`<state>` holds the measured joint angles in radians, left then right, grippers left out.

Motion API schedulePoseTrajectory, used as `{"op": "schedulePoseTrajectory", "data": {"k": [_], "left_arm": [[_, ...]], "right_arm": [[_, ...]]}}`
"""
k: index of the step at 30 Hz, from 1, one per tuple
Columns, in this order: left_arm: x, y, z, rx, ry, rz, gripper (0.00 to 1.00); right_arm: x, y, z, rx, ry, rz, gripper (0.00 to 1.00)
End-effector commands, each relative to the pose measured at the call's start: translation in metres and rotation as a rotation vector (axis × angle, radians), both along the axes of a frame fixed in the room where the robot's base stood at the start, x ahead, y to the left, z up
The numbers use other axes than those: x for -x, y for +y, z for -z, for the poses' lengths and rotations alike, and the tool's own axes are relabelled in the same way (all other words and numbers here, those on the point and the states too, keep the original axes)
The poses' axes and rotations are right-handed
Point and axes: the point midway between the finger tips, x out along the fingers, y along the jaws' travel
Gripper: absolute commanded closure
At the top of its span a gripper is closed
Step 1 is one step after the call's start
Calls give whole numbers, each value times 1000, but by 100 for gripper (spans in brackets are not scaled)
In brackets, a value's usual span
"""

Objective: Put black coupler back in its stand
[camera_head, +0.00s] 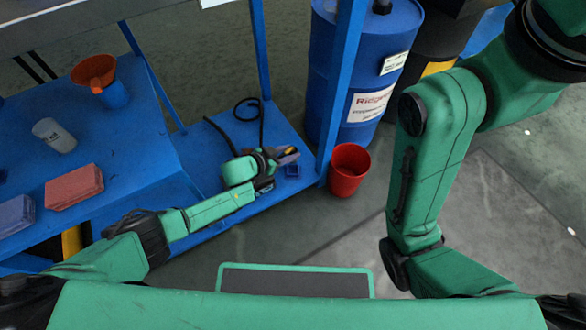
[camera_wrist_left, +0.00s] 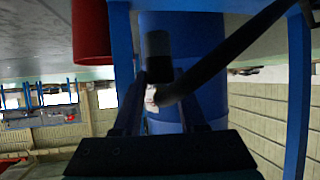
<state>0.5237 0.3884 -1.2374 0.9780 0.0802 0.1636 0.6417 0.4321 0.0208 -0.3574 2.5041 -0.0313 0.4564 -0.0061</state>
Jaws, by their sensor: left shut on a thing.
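My left gripper (camera_head: 286,156) is over the lower blue shelf, close to its right end. It is shut on the black coupler (camera_wrist_left: 158,52), whose dark end sticks out past the fingers in the left wrist view. A black hose (camera_wrist_left: 225,60) runs from the coupler; in the head view the hose (camera_head: 236,110) loops behind my wrist. A small blue square holder (camera_head: 292,171), which looks like the stand, sits on the shelf just in front of the gripper. Whether the coupler touches it cannot be told. My right arm shows, but its gripper is out of view.
A blue post (camera_head: 341,90) rises at the shelf's right end. A red bucket (camera_head: 349,170) and a blue drum (camera_head: 335,95) stand beyond it. The blue table (camera_head: 110,140) at left bears an orange funnel (camera_head: 94,72), a grey cup (camera_head: 54,135) and a red block (camera_head: 74,187).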

Motion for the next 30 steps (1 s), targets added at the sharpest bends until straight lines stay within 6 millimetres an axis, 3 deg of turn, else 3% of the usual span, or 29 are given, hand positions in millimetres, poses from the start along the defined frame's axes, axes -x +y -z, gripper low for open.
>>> {"op": "schedulePoseTrajectory", "data": {"k": [1, 3, 9, 30], "left_arm": [[0, -1, -13, 2, 0, 0, 100], [0, -1, 19, 2, 0, 0, 100], [0, -1, 52, 1, -1, 0, 100], [0, -1, 59, 2, -1, 1, 100]], "right_arm": [[0, 0, -13, 0, 0, 0, 50], [0, 0, 17, 0, 0, 0, 50], [0, 0, 49, 0, 0, 0, 50], [0, 0, 55, 0, 0, 0, 50]]}}
